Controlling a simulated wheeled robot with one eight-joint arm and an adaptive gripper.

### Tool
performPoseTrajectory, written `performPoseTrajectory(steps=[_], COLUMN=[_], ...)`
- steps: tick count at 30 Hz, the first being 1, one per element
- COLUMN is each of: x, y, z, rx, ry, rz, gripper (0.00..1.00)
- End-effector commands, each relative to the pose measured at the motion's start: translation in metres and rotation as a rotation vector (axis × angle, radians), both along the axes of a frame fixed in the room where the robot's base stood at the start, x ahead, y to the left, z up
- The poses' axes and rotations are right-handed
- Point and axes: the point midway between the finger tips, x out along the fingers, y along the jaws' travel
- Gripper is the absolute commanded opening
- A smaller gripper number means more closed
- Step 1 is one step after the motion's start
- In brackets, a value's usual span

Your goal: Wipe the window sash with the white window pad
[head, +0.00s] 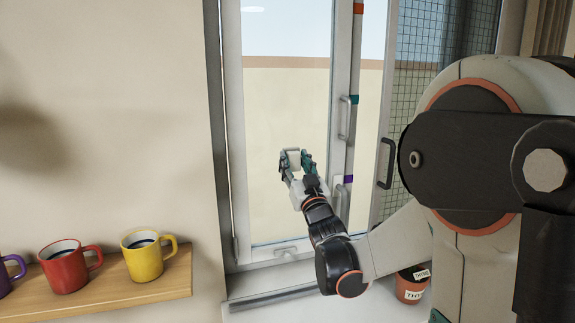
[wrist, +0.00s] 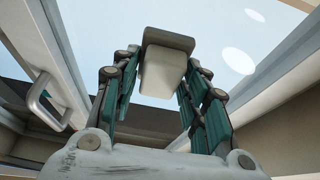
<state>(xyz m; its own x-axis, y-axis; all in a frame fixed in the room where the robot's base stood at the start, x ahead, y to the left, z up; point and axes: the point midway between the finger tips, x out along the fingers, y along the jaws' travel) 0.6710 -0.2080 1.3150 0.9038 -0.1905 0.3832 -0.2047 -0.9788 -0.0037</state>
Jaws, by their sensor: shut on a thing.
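The window sash (head: 342,75) stands upright left of my arm in the head view, with a pale frame around a large glass pane (head: 285,110). My gripper (head: 296,164) is in front of the lower part of this pane. In the wrist view my gripper (wrist: 160,88) is shut on the white window pad (wrist: 162,72), a pale block with a darker grey-brown face at its far end. The pad (head: 292,153) shows only small in the head view, partly hidden by the fingers. I cannot tell whether it touches the glass.
A pull handle (head: 344,118) sits on the sash's right side; a dark handle (head: 386,163) is farther right. A wooden shelf (head: 120,292) at lower left holds red (head: 68,268), yellow (head: 145,255) and purple mugs. A thyme pot (head: 411,285) stands below my arm.

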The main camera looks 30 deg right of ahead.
Motion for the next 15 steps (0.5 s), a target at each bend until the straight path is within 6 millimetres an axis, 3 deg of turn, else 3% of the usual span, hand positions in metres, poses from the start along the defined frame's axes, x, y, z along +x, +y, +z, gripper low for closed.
performPoseTrajectory(steps=[15], x=[-0.0086], y=[-0.0015], z=[0.0003], rx=[0.0], ry=[0.0], rz=[0.0], gripper=[0.22])
